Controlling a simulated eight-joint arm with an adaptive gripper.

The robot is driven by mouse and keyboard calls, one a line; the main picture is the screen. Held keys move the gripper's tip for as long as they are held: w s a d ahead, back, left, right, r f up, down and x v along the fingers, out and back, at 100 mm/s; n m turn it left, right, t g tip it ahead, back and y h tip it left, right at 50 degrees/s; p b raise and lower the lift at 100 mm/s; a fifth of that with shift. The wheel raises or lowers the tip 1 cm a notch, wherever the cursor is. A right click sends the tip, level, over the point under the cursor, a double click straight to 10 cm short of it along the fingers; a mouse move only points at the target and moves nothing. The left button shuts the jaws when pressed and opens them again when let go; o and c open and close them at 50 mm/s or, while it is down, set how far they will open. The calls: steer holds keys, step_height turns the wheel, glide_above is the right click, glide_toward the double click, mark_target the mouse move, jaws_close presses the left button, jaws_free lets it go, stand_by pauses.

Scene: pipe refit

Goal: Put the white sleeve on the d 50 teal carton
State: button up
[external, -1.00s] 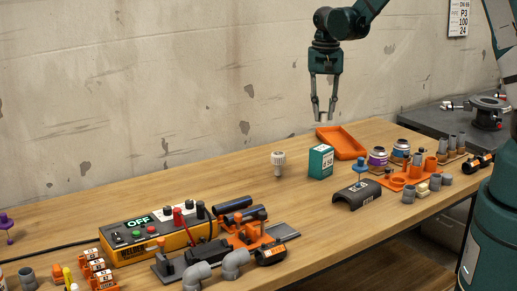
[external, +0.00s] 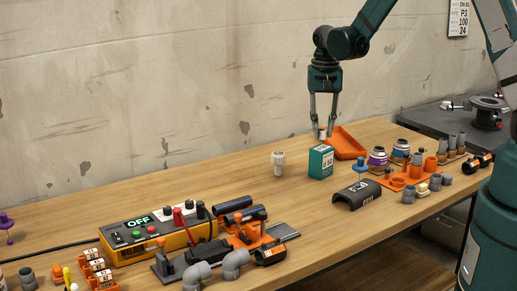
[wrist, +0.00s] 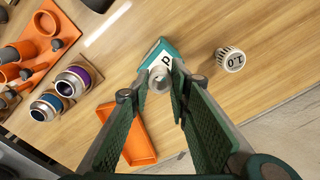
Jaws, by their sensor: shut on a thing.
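The teal carton (external: 320,162) stands upright on the bench with a white label on its side. It also shows in the wrist view (wrist: 151,55), just beyond my fingertips. My gripper (external: 323,126) points down above the carton. It is shut on the small white-grey sleeve (external: 322,134), which shows between the fingertips in the wrist view (wrist: 158,80). In the external view a small gap shows between the sleeve and the carton's top. In the wrist view the sleeve overlaps part of the carton's top and label.
A white ribbed cap (external: 278,160) stands left of the carton. An empty orange tray (external: 347,143) lies behind it. A dark curved shell (external: 357,196) lies in front, right. Purple-banded and other fittings (external: 378,156) stand to the right. Bare bench lies left of the cap.

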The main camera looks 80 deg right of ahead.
mark_target(322, 148)
steer(key=shift+f, duration=1.5)
steer(key=shift+f, duration=0.2)
steer(key=o, duration=0.7)
steer(key=shift+c, duration=0.2)
steer(key=shift+r, duration=0.15)
step_height(322, 148, up, 12)
steer(key=shift+r, duration=0.1)
